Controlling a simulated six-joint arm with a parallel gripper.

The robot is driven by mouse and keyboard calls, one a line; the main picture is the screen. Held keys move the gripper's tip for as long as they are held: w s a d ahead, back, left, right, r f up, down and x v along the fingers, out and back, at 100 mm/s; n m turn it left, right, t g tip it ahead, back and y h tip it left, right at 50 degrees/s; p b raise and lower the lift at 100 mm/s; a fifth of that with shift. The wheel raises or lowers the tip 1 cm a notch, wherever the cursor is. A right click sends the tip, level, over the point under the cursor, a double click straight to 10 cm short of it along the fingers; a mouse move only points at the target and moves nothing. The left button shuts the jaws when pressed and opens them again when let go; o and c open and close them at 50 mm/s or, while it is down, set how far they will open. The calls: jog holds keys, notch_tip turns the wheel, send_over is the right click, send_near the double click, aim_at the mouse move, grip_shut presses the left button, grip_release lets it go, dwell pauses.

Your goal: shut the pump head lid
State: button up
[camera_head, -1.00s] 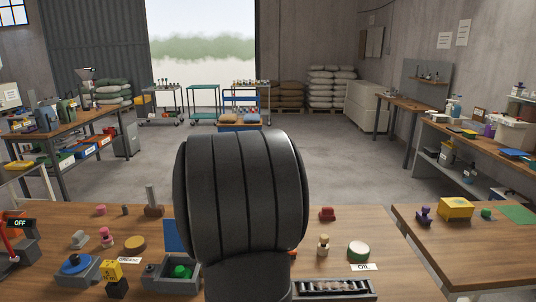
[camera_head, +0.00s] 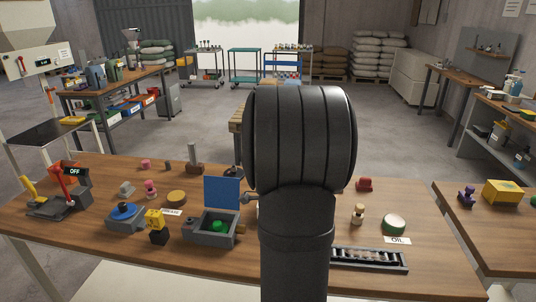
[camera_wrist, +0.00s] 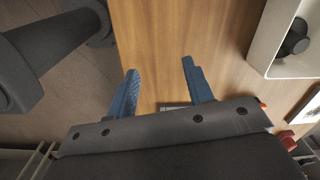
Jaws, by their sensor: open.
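The pump head is a grey open-topped box (camera_head: 196,238) on the front table, with a green round part (camera_head: 217,227) inside. Its blue lid (camera_head: 222,192) stands upright at the back edge, open. My gripper (camera_wrist: 157,68) shows in the wrist view with two blue fingers apart and nothing held between them. Bare wood lies beyond the fingertips. In the head view my arm hides the gripper, so its distance from the lid cannot be told.
A yellow-and-black block (camera_head: 156,220) and a blue-topped grey unit (camera_head: 124,216) stand left of the box. In the wrist view a pale tray (camera_wrist: 262,45) lies at the upper right.

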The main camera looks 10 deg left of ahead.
aim_at(224, 190)
jog(key=w+a+y, duration=0.1)
jog(key=w+a+f+n+g+y, duration=0.1)
jog(key=a+y, duration=0.1)
jog(key=w+a+n+y, duration=0.1)
jog(key=shift+w+a+f, duration=0.2)
jog(key=shift+w+f, duration=0.15)
grip_shut()
jog(key=w+y, duration=0.1)
jog(key=w+a+n+y, duration=0.1)
jog(key=w+a+y, duration=0.1)
jog(key=shift+w+r+n+y, duration=0.15)
jog(key=shift+w+n+y, duration=0.15)
jog(key=shift+n, duration=0.1)
jog(key=w+d+r+n+t+y, duration=0.1)
jog(key=w+r+n+t+y, duration=0.2)
jog(key=w+t+y, duration=0.75)
jog(key=w+a+g+h, duration=0.2)
jog(key=a+g+h, duration=0.1)
jog(key=a, duration=0.6)
jog(key=shift+w+g, duration=0.25)
jog(key=shift+g, duration=0.6)
